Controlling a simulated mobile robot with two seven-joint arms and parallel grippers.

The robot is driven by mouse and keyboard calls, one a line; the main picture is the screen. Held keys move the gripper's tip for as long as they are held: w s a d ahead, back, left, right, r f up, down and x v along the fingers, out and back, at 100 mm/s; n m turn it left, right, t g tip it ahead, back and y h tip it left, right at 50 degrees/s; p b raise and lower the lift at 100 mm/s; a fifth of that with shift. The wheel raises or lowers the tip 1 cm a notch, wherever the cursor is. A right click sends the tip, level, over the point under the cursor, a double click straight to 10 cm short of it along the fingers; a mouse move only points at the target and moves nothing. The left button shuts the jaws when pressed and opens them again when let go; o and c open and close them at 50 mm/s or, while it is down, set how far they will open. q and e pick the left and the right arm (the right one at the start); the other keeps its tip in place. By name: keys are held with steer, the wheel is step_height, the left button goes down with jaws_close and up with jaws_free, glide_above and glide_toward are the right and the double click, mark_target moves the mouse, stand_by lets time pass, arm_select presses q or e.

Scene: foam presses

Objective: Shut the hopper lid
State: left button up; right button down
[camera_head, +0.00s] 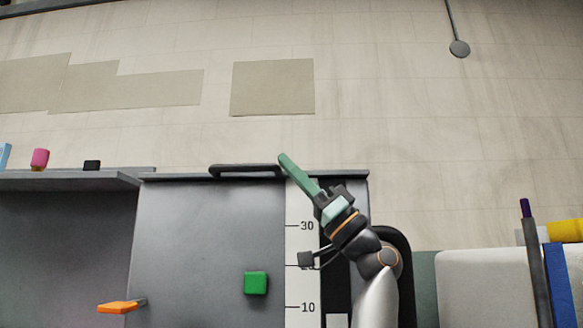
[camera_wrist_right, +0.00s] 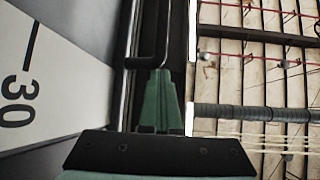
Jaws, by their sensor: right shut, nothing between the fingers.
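The grey hopper front (camera_head: 190,235) carries a dark top edge strip (camera_head: 345,174), seen nearly edge-on, which looks like the lid. A black bar handle (camera_head: 240,168) sits along this edge; it also shows in the right wrist view (camera_wrist_right: 147,62). My right gripper (camera_head: 284,159) has green fingers, shut and empty, with tips at the right end of the handle. In the right wrist view the fingertips (camera_wrist_right: 158,73) are close to the handle's end; I cannot tell whether they touch. My left gripper is out of view.
A white scale strip (camera_head: 301,250) runs down the front, with a green button (camera_head: 256,282) and an orange lever (camera_head: 119,307) to its left. A pink item (camera_head: 40,158) and a black block (camera_head: 92,165) stand on the left ledge.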

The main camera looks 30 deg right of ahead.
steer(key=s+d, duration=0.8)
steer(key=s, duration=0.1)
steer(key=shift+s+d+f+p, duration=0.25)
steer(key=shift+d+f+p, duration=0.05)
steer(key=shift+f, duration=0.15)
